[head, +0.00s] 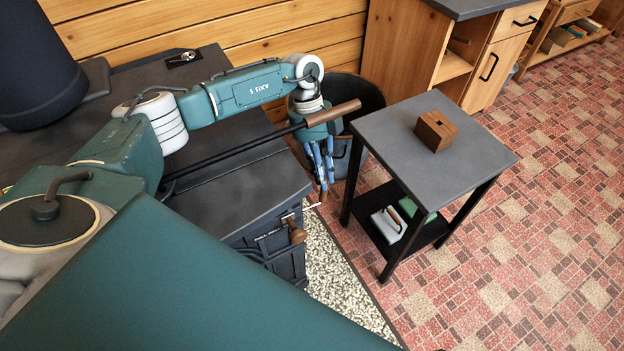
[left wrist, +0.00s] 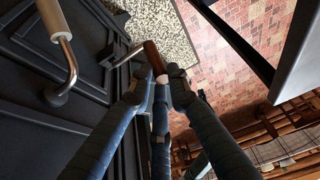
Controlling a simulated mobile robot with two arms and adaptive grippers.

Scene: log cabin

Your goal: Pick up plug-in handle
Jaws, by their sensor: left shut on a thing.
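The plug-in handle (left wrist: 154,57) shows in the left wrist view as a dark brown wooden grip with a thin metal rod at its far end. My left gripper (left wrist: 158,76) is shut on the grip, with one finger on each side. In the head view my left gripper (head: 323,178) points down beside the front of the dark stove (head: 235,190). The handle (head: 323,195) shows there only as a small brown tip below the fingers, with the rod running toward the stove. I cannot tell whether the rod touches the stove. My right gripper is not in view.
A long dark rod with a wooden end (head: 335,112) passes close to my left wrist. A brown knob (head: 297,235) is on the stove front. A grey side table (head: 470,160) with a wooden block (head: 436,130) stands to the right. Tiled floor (head: 560,230) is clear beyond.

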